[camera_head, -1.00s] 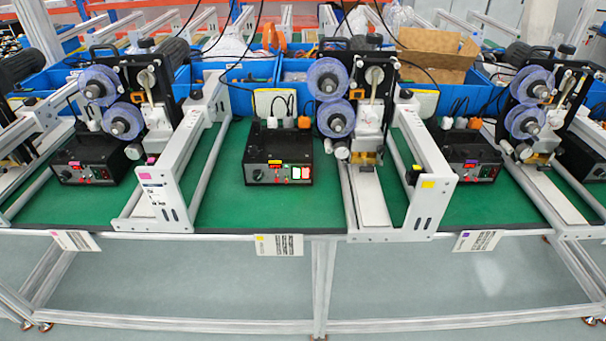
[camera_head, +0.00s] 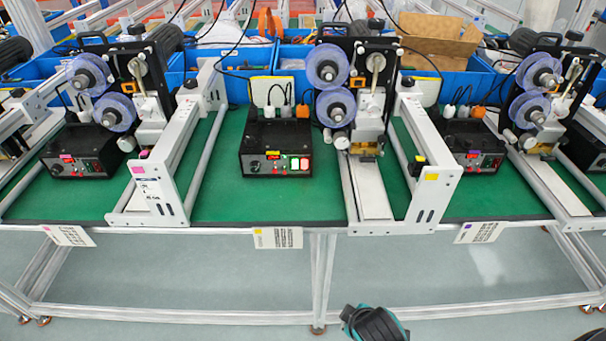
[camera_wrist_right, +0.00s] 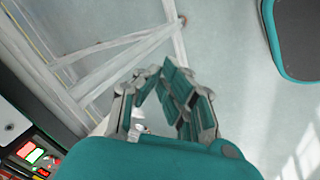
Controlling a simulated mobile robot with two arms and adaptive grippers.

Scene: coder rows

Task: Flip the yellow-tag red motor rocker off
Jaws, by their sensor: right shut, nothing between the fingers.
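The black control box with the yellow tag (camera_head: 273,153) stands mid-table in the head view. Its front has a knob on the left and lit rocker switches (camera_head: 299,164) on the right, with red and green-white showing. They are too small to read which way each is tipped. My right gripper (camera_wrist_right: 163,73) is in the right wrist view, its fingers shut and empty, pointing over the floor and table frame. A black control panel with lit red switches (camera_wrist_right: 32,153) is at that view's lower left; its tag is not visible. My left gripper is in neither view.
Similar control boxes stand left with a pink tag (camera_head: 66,155) and right with a purple tag (camera_head: 472,153). White gantry frames (camera_head: 150,190) flank the middle box. Reels (camera_head: 327,65) stand behind. Green table surface (camera_head: 230,205) is clear before the box.

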